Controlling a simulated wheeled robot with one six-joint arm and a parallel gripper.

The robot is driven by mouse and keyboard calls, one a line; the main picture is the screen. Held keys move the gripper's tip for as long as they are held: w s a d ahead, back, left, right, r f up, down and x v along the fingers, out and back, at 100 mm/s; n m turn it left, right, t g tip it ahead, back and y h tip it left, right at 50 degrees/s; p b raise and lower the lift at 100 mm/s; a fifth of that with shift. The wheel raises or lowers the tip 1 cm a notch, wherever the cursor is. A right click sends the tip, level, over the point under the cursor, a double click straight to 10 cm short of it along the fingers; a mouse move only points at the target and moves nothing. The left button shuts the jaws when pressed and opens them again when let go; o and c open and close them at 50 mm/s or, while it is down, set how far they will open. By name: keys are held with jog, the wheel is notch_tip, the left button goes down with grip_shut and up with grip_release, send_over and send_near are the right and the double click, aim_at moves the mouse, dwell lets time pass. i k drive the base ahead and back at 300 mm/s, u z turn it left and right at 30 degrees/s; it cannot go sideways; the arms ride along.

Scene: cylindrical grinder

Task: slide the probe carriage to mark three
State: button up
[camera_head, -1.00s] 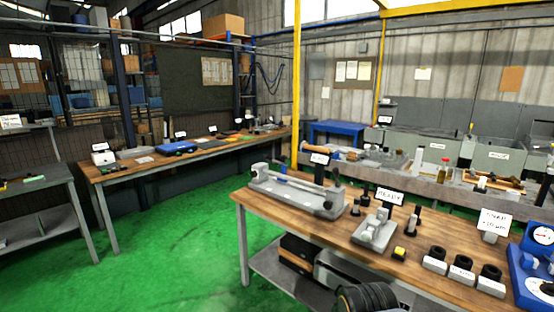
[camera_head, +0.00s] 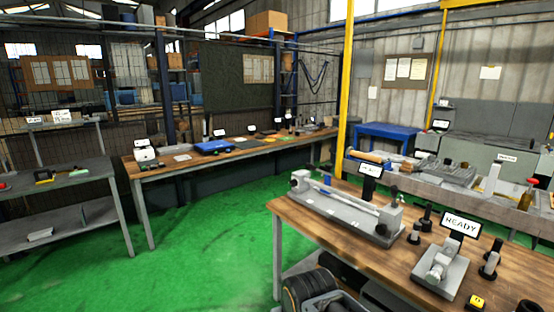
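A long grey bench fixture (camera_head: 345,213) lies on the wooden-topped table (camera_head: 310,228) at right. It has an upright block at each end and a pale rod between them. A small blue part (camera_head: 327,184) shows at the rod near its left end; I cannot tell if this is the probe carriage. Small pale marks lie along the base, too small to read. No mark three can be made out. My gripper is not in view; only a dark ribbed part of my own body shows at the bottom.
A "READY" sign (camera_head: 459,225) stands behind a small grey fixture (camera_head: 440,268) on the same table, with dark posts beside it. A long bench (camera_head: 240,147) runs along the back. A grey shelf table (camera_head: 60,195) stands at left. Green floor (camera_head: 200,240) lies open between.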

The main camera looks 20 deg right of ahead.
aim_at(327, 180)
jog(key=u, duration=0.25)
jog(key=i, duration=1.6)
jog(key=z, duration=0.7)
jog(key=i, duration=0.9)
jog(key=z, duration=0.85)
